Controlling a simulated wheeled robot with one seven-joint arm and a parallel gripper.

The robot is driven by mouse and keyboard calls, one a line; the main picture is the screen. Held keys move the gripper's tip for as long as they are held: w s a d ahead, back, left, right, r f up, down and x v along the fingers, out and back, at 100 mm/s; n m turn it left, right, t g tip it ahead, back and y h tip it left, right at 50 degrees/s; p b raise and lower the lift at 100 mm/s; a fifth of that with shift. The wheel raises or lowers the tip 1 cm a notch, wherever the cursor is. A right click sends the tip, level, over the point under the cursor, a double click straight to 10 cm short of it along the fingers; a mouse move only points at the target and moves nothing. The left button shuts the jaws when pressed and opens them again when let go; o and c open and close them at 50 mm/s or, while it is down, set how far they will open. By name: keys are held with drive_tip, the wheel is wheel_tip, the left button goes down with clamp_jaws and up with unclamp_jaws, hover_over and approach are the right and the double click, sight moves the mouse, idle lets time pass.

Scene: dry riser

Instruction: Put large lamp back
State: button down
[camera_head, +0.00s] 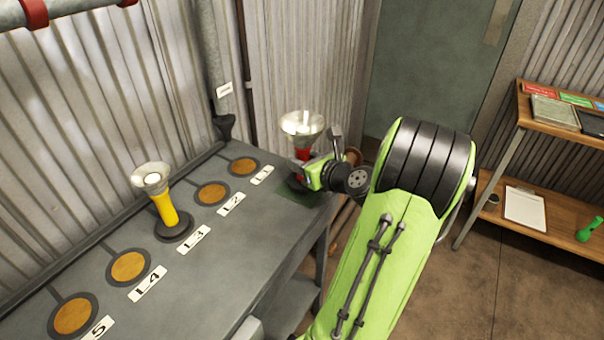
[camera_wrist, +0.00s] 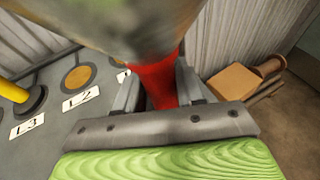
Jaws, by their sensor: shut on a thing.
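A large lamp with a red handle and a wide glassy head (camera_head: 302,124) is upright at the far right end of the grey workbench (camera_head: 240,265), over a dark green patch. My gripper (camera_head: 310,170) is shut on its red handle. In the wrist view my gripper (camera_wrist: 165,95) has a finger on each side of the red handle (camera_wrist: 158,82), and the lamp head (camera_wrist: 125,25) fills the top. I cannot tell whether the lamp's base touches the bench. A yellow lamp (camera_head: 163,205) stands upright on the round spot by label L3.
Empty round spots with orange centres lie by L1 (camera_head: 243,166), L2 (camera_head: 211,194), L4 (camera_head: 129,266) and 5 (camera_head: 73,315). A corrugated wall (camera_head: 90,120) backs the bench. A wooden shelf (camera_head: 540,215) with a clipboard (camera_head: 524,207) stands at right.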

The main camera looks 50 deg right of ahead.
drive_tip(key=shift+f, duration=0.8)
drive_tip(key=shift+r, duration=0.2)
drive_tip(key=c, duration=0.7)
unclamp_jaws()
drive_tip(key=shift+f, duration=0.15)
